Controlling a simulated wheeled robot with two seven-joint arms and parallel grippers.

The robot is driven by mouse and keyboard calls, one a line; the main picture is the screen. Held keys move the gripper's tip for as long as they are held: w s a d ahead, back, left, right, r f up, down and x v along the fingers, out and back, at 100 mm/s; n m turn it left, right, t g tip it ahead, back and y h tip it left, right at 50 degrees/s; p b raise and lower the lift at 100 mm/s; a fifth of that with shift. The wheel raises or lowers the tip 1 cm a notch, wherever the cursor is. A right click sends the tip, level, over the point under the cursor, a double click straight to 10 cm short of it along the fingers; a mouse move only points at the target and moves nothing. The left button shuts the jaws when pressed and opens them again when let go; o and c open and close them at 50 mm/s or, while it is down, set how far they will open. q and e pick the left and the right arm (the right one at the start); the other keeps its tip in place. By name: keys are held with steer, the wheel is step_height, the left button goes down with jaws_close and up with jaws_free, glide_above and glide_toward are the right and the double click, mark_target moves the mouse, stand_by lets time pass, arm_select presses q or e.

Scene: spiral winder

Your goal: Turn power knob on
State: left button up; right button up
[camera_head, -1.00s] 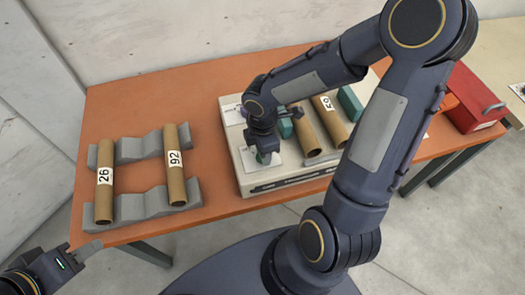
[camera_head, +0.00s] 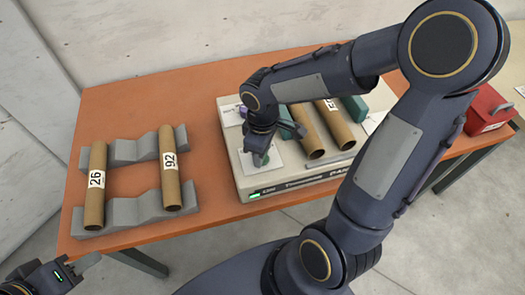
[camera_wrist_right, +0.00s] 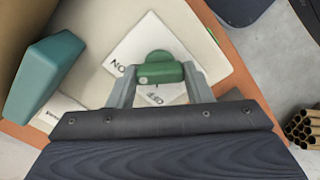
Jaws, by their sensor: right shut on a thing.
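The green power knob (camera_wrist_right: 160,72) sits on a white label plate (camera_wrist_right: 130,45) with ON and OFF printed on it. My right gripper (camera_wrist_right: 158,84) is shut on the knob, one finger at each end of its bar. In the head view my right gripper (camera_head: 259,150) reaches down onto the left part of the pale machine (camera_head: 238,178), mostly covering the knob. A small green light (camera_head: 254,195) shows on the machine's front. My left gripper (camera_head: 84,263) is at the lower left, off the table; its opening is unclear.
Cardboard tubes marked 26 (camera_head: 96,205) and 92 (camera_head: 170,185) lie across grey cradles (camera_head: 130,209) on the orange table (camera_head: 215,80). More tubes (camera_head: 337,125) and teal blocks (camera_head: 355,107) sit on the machine. A red box (camera_head: 487,108) stands at the right.

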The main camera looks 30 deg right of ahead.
steer(key=shift+m, duration=0.3)
steer(key=o, duration=1)
step_height(320, 180, up, 8)
steer(key=shift+f+p, duration=0.1)
steer(key=shift+p, duration=0.2)
steer(key=shift+s+d+r, duration=0.1)
steer(key=shift+s+r, duration=0.1)
steer(key=shift+s, duration=0.15)
steer(key=s+m+t+y, duration=0.1)
steer(key=s+m+t, duration=0.1)
steer(key=s+m, duration=0.1)
steer(key=s+r+m+t+y, duration=0.1)
steer(key=s+m, duration=0.2)
steer(key=s, duration=0.1)
steer(key=s+a+r+m+t+y, duration=0.1)
steer(key=s+m+t, duration=0.1)
steer(key=s, duration=0.2)
steer(key=shift+s+a+r+m+t+y, duration=0.1)
steer(key=shift+r+m+t+y, duration=0.1)
steer(key=shift+m+t+y, duration=0.15)
